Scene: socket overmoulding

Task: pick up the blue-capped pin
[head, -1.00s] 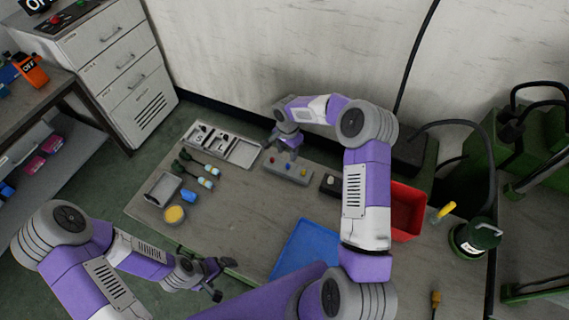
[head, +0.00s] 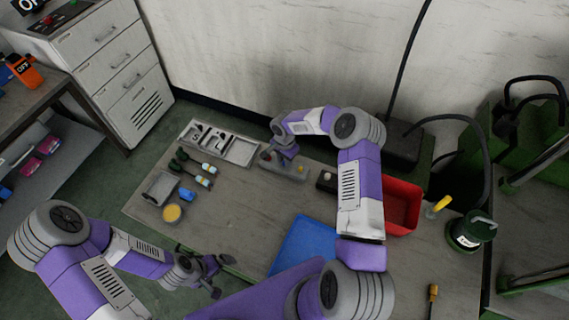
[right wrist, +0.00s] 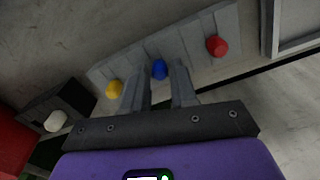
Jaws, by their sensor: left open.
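The blue-capped pin (right wrist: 159,69) stands in a grey holder block (right wrist: 195,50), between a yellow-capped pin (right wrist: 114,89) and a red-capped pin (right wrist: 217,46). My right gripper (right wrist: 160,82) is open and empty. Its two fingers point at the block, with the blue cap showing in the gap between them, just beyond the tips. In the head view my right gripper (head: 281,155) is over the block (head: 292,173) and hides the blue cap. My left gripper (head: 222,277) is open and empty at the table's front edge, far from the pins.
A dark block with a white-capped pin (right wrist: 55,121) stands beside the holder. A metal tray (head: 235,149) lies left of it, with green-handled tools (head: 190,170) nearby. A blue mat (head: 300,245) and a red bin (head: 403,207) are to the right.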

